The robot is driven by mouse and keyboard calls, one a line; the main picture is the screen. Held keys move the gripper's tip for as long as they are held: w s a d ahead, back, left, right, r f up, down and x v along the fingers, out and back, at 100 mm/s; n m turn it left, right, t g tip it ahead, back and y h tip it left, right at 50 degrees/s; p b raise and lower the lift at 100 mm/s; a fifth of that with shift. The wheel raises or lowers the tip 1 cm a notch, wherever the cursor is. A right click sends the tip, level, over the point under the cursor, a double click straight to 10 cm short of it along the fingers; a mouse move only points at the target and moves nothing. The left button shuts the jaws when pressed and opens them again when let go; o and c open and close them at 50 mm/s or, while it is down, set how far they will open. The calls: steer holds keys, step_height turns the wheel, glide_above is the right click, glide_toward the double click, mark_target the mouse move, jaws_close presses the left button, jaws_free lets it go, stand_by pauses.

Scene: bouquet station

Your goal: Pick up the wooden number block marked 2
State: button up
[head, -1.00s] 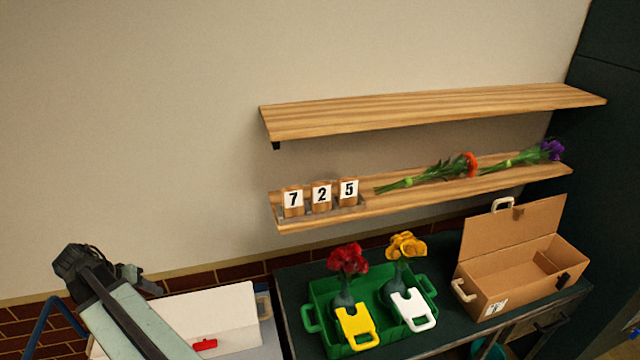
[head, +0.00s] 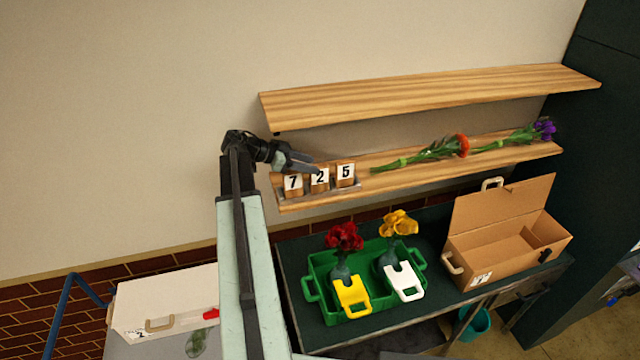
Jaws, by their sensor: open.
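The wooden number block marked 2 (head: 320,181) stands upright on the lower wall shelf, between the block marked 7 (head: 293,185) and the block marked 5 (head: 345,174). My gripper (head: 308,166) is open and reaches in from the left, just above the blocks. Its fingertips overlap the top of block 2 in the picture. I cannot tell whether they touch it. No block is between the jaws that I can see.
The upper shelf (head: 430,95) hangs above. Flower bunches (head: 430,152) lie on the lower shelf (head: 400,180) to the right. Below stand a green tray (head: 313,270) with vases of red and yellow flowers and an open cardboard box (head: 500,255). A white box (head: 165,290) is at lower left.

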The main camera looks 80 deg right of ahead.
mark_target(320, 166)
steer(key=b+x, duration=0.2)
steer(key=x, duration=0.3)
steer(key=shift+w+d+f+b, duration=0.1)
steer(key=shift+f+b, duration=0.15)
steer(key=shift+b, duration=0.15)
steer(key=shift+r, duration=0.15)
jaws_close()
stand_by(0.8)
